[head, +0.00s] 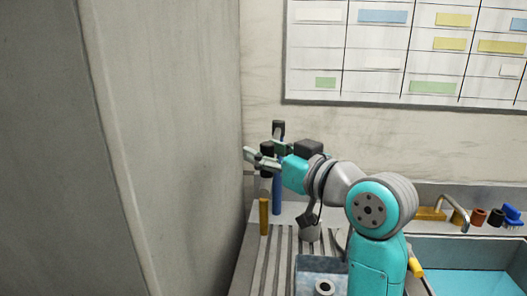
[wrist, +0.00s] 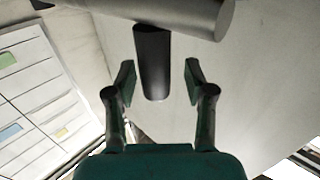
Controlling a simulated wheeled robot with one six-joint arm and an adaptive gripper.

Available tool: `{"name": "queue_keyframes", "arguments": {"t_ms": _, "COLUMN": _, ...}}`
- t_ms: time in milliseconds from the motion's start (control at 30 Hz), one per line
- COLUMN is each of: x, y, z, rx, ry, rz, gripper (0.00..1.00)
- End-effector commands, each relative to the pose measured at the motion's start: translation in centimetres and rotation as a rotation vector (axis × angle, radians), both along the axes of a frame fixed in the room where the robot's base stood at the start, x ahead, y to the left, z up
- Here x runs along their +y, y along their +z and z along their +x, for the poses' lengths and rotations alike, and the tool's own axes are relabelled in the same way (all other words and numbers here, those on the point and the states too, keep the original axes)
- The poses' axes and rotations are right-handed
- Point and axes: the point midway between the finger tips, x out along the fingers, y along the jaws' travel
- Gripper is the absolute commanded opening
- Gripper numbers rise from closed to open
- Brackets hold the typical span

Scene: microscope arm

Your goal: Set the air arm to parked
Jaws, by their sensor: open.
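My gripper (head: 263,152) is at the far left of the bench in the head view, reaching left from my teal arm. In the wrist view its two green fingers (wrist: 159,77) are spread apart. A dark rounded handle (wrist: 152,58) shows between them, joined to or crossing under a thick grey bar (wrist: 180,14).
A tall grey panel (head: 170,150) rises close on the left. A ribbed drainer (head: 272,262), a short yellow-brown post (head: 264,216) and a grey-blue box (head: 322,264) are below. A sink (head: 470,282) with a tap (head: 455,204) is right. A chart (head: 410,55) hangs on the wall.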

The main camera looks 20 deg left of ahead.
Motion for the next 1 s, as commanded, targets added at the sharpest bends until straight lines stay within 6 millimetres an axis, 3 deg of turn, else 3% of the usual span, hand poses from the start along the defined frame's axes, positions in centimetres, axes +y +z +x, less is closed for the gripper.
{"name": "queue_keyframes", "arguments": {"t_ms": 500, "x": -8.2, "y": 0.0, "z": -4.1, "rx": -0.001, "ry": -0.002, "rz": 0.000, "gripper": 0.54}}
{"name": "queue_keyframes", "arguments": {"t_ms": 700, "x": -9.8, "y": -0.1, "z": -4.9, "rx": -0.001, "ry": 0.001, "rz": 0.000, "gripper": 0.54}}
{"name": "queue_keyframes", "arguments": {"t_ms": 1000, "x": -10.0, "y": -0.1, "z": -5.1, "rx": 0.000, "ry": 0.002, "rz": -0.001, "gripper": 0.54}}
